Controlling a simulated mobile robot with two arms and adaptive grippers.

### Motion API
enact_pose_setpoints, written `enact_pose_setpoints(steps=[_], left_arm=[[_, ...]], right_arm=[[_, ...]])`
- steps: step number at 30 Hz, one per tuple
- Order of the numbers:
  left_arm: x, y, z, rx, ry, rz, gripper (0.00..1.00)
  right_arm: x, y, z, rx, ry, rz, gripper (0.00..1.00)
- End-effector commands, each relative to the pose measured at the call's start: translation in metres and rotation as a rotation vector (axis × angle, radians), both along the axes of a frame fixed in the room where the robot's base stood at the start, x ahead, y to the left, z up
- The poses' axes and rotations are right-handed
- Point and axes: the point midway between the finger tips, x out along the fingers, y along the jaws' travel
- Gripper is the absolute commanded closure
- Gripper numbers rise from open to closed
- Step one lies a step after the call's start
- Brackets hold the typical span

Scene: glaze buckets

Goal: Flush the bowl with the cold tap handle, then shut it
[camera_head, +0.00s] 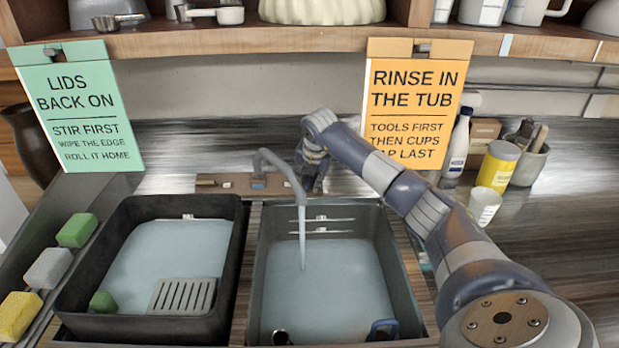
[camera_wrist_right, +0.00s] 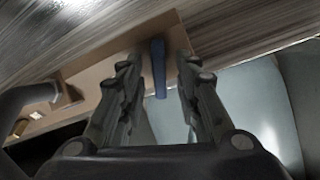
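The grey tap (camera_head: 277,165) arches over the right-hand basin (camera_head: 252,290), and a stream of water (camera_head: 302,238) runs from its spout into the basin's water. My right gripper (camera_head: 315,184) is just right of the spout, behind the basin. In the right wrist view, a blue handle (camera_wrist_right: 158,70) stands between the fingers of my right gripper (camera_wrist_right: 160,62). The fingers are apart, with a gap on each side of the handle. In the head view my gripper hides this handle. The tap's spout (camera_wrist_right: 28,97) shows at the left of the wrist view. My left gripper is out of view.
A black tub (camera_head: 235,250) with water and a grey grate (camera_head: 183,295) stands left of the basin. Sponges (camera_head: 47,268) lie at far left. A shelf (camera_head: 330,39) hangs above.

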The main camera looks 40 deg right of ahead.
Motion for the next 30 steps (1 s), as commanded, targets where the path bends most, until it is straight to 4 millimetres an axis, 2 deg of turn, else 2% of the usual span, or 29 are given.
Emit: enact_pose_setpoints(steps=[8,12,13,22,30], left_arm=[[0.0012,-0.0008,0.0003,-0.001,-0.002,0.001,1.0],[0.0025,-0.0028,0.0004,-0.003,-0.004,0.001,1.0],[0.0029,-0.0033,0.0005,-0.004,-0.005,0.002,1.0],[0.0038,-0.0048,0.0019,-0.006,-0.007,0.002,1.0],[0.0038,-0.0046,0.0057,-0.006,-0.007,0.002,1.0]], right_arm=[[0.0006,-0.0002,-0.0018,0.0,0.0,0.0,0.69],[0.0006,-0.0003,-0.0017,0.0,0.0,0.0,0.99],[0.0006,-0.0003,-0.0016,0.0,0.0,0.0,1.0],[0.0011,-0.0004,0.0,-0.022,0.017,0.038,1.0],[0.0015,-0.0003,0.0004,-0.14,0.116,0.247,1.0]])
